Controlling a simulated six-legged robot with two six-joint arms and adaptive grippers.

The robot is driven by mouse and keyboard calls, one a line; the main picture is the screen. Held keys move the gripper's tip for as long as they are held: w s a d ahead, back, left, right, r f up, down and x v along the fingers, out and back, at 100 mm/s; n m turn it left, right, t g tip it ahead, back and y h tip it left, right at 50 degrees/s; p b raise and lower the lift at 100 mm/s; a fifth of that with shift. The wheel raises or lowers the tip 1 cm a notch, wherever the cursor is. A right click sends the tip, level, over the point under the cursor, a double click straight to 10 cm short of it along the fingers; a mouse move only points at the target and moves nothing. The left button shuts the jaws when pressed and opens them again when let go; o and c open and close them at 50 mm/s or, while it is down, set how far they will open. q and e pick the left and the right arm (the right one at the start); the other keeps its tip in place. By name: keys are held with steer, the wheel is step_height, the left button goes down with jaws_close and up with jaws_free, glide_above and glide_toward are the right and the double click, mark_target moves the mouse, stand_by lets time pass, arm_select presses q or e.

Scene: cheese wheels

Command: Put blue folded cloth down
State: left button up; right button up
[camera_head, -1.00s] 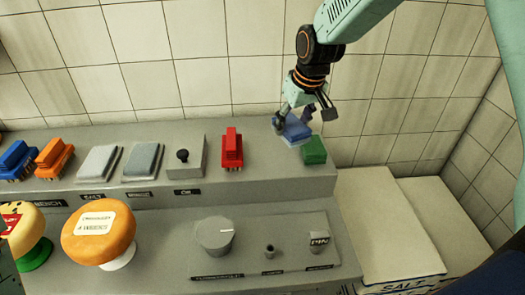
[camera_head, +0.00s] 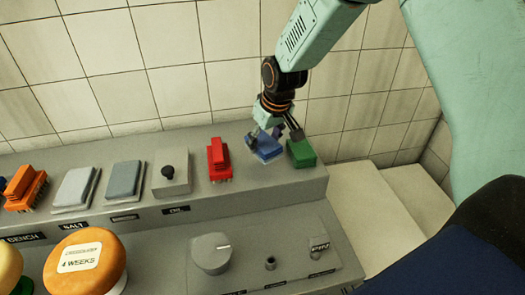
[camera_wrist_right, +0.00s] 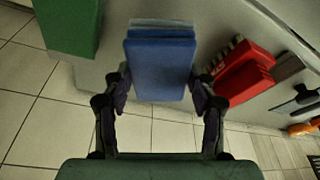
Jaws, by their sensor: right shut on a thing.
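The blue folded cloth (camera_head: 267,152) is at the right part of the upper grey step (camera_head: 245,190), between a red brush (camera_head: 219,160) and a green block (camera_head: 301,153). My right gripper (camera_head: 272,137) reaches down from above and is shut on it. In the right wrist view, the cloth (camera_wrist_right: 160,66) sits between the two fingers of my right gripper (camera_wrist_right: 161,88), with a pale edge along its far side. Whether its underside touches the step is hard to tell. My left gripper is not in view.
Left of the red brush stand a small box with a black knob (camera_head: 170,172), grey folded cloths (camera_head: 124,180) and an orange brush (camera_head: 25,188). The lower step holds a grey dial (camera_head: 211,253) and an orange cheese wheel (camera_head: 84,262). A tiled wall rises behind.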

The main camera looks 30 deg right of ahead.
steer(key=shift+w+a+f, duration=0.1)
steer(key=shift+a+f, duration=0.1)
steer(key=shift+f, duration=0.1)
steer(key=x, duration=0.3)
steer(key=shift+s+a+f, duration=0.15)
steer(key=shift+s, duration=0.15)
steer(key=shift+d+f, duration=0.2)
steer(key=shift+f, duration=0.05)
steer(key=shift+s+d, duration=0.1)
steer(key=shift+d, duration=0.1)
steer(key=shift+a+f, duration=0.1)
steer(key=shift+a, duration=0.15)
steer(key=o, duration=0.8)
steer(key=shift+a, duration=0.2)
steer(key=shift+c, duration=0.2)
steer(key=shift+o, duration=1.4)
steer(key=shift+d, duration=0.35)
